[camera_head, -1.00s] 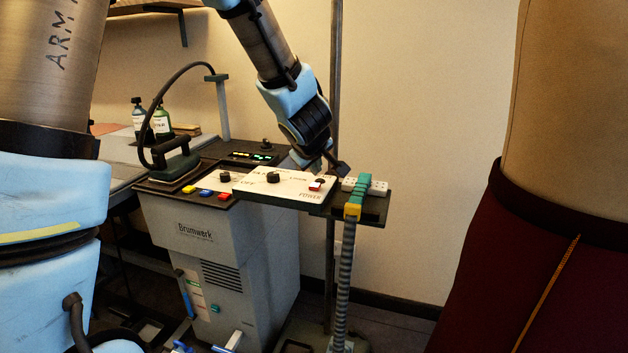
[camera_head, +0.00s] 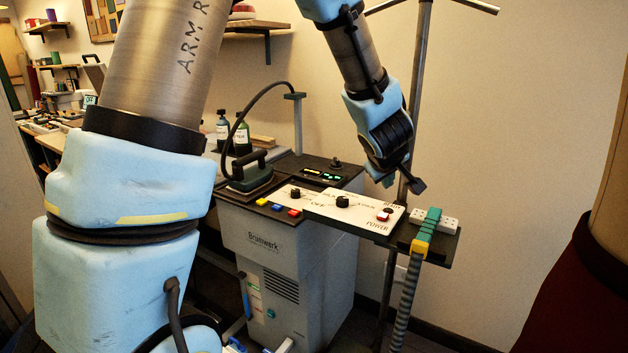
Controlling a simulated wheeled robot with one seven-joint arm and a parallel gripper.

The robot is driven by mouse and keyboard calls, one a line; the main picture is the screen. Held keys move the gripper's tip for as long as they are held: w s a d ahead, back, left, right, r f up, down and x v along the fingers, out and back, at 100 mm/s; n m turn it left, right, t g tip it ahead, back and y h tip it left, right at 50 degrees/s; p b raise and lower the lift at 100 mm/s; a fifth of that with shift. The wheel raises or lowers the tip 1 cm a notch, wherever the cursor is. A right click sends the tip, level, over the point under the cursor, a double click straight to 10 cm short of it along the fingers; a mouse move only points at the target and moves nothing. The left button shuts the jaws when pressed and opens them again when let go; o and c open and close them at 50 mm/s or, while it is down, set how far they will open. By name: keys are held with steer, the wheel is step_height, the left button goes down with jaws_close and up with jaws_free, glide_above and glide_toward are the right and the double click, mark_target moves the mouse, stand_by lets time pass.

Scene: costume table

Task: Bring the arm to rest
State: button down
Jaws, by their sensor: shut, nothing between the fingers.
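My gripper (camera_head: 404,184) is at the end of my light blue and grey arm. It hangs over the back right of the white control panel (camera_head: 322,203), near the red power switch (camera_head: 384,214). The fingers are small and dark in this view, shut with nothing held. The gripper appears a little above the panel, apart from it. My upper arm fills the left middle of the view.
A grey Brunwerk steam unit (camera_head: 275,255) carries the panel, an iron (camera_head: 250,174) and coloured buttons. A power strip (camera_head: 440,219) with a green and yellow plug lies on the right shelf. A vertical pole (camera_head: 415,110) stands close behind my gripper. A dress form (camera_head: 608,195) is at the right edge.

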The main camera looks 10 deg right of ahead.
steer(key=w+a+m+g, duration=0.1)
steer(key=w+a+m, duration=0.1)
steer(key=a, duration=0.8)
steer(key=s+a+f+g+y, duration=0.1)
steer(key=s+a, duration=0.3)
steer(key=a, duration=0.4)
steer(key=s+a+f+m+g+y, duration=0.1)
steer(key=s+a, duration=0.3)
steer(key=a, duration=0.5)
steer(key=s+a+f+g+y, duration=0.2)
steer(key=s+a+g, duration=0.1)
steer(key=a, duration=0.6)
steer(key=shift+s+m+y, duration=0.3)
steer(key=shift+s+m, duration=0.1)
steer(key=shift+f, duration=0.1)
